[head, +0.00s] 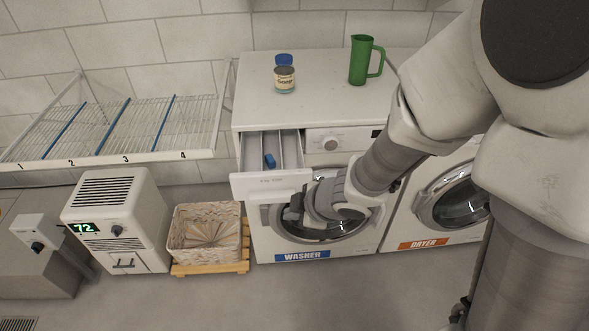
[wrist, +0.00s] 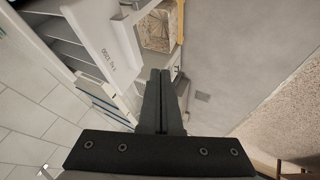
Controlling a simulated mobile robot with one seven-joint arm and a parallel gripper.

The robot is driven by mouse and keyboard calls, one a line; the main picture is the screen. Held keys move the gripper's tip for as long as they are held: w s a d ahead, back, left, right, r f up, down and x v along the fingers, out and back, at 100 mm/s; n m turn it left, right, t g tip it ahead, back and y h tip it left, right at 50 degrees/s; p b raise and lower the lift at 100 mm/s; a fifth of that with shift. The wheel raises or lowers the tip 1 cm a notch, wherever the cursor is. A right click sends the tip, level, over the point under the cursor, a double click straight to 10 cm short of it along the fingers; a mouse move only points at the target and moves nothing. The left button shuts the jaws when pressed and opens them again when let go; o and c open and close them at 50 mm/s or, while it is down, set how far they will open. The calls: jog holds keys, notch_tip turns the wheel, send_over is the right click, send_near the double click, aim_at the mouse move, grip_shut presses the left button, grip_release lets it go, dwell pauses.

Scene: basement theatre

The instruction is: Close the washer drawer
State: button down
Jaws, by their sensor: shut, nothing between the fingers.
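The washer (head: 262,234) is white with a round glass door and a blue "WASHER" label. Its drawer (head: 270,187) is pulled out at the upper left of its front, showing compartments with a small blue piece (head: 269,160) inside. The drawer front also shows in the wrist view (wrist: 98,45), ahead and to the left of my fingers. My gripper (head: 292,213) is shut and empty, in front of the washer door and just below and right of the drawer front in the head view. In the wrist view my closed fingers (wrist: 163,75) point forward; I cannot tell whether they touch the drawer.
A jar (head: 284,80) and a green pitcher (head: 361,62) stand on the washer top. The dryer (head: 405,225) is at the right. A woven basket (head: 205,235) on a wooden base and a white dehumidifier-like unit (head: 120,215) stand left. The floor in front is clear.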

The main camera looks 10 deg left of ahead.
jog(key=w+a+f+b, duration=0.4)
jog(key=w+a+f, duration=0.1)
jog(key=w+f, duration=0.2)
jog(key=shift+w+a+f, duration=0.15)
jog(key=shift+w+f, duration=0.05)
jog(key=shift+f, duration=0.05)
dwell(0.4)
